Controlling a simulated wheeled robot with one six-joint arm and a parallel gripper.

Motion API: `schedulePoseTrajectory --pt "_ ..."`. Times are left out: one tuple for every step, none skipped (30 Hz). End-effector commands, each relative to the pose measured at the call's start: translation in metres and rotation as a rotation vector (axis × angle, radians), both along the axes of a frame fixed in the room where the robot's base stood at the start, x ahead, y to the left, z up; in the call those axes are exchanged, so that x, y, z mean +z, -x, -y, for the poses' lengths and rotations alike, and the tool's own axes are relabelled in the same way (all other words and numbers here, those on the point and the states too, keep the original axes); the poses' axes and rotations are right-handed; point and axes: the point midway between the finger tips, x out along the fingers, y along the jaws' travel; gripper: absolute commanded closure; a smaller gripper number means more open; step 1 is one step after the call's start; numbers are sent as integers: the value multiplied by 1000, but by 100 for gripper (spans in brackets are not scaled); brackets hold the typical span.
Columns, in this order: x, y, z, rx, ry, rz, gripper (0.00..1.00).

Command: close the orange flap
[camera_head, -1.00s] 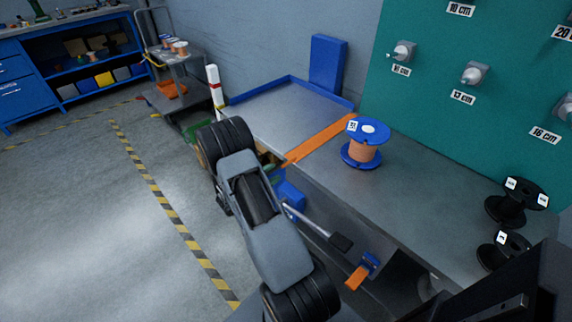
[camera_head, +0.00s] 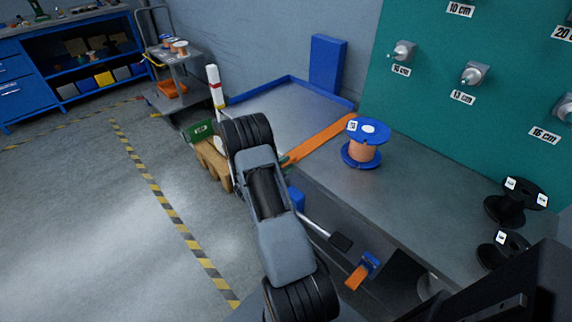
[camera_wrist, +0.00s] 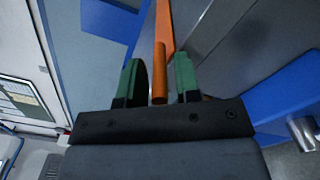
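The orange flap (camera_head: 322,138) shows in the head view as a long strip across the metal bench, between the blue-edged area and the blue-ended spool. In the wrist view an orange bar with a rounded end (camera_wrist: 160,75) runs down from the top between my gripper's fingers. My gripper (camera_wrist: 158,68) has two green fingers standing apart, one on each side of the bar, with a narrow gap showing on each side. Contact with the bar is not visible. In the head view my arm hides most of the gripper at the bench's front edge.
A blue-ended spool (camera_head: 363,146) stands on the bench right of the flap. Black spools (camera_head: 512,203) are farther right. A smaller orange tab on a blue mount (camera_head: 362,270) sits below the bench edge. A red-and-white post (camera_head: 214,88) stands left of the bench.

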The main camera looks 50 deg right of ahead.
Motion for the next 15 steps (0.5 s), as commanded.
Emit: schedulePoseTrajectory --pt "0 0 0 0 0 0 74" --pt "0 0 0 0 0 0 77" --pt "0 0 0 0 0 0 81" --pt "0 0 0 0 0 0 84" --pt "0 0 0 0 0 0 87" --pt "0 0 0 0 0 0 91" --pt "0 0 0 0 0 0 93" --pt "0 0 0 0 0 0 96" --pt "0 0 0 0 0 0 100" --pt "0 0 0 0 0 0 100" --pt "0 0 0 0 0 0 100" --pt "0 0 0 0 0 0 100" --pt "0 0 0 0 0 0 100" --pt "0 0 0 0 0 -1 100" --pt "0 0 0 0 0 -3 100"
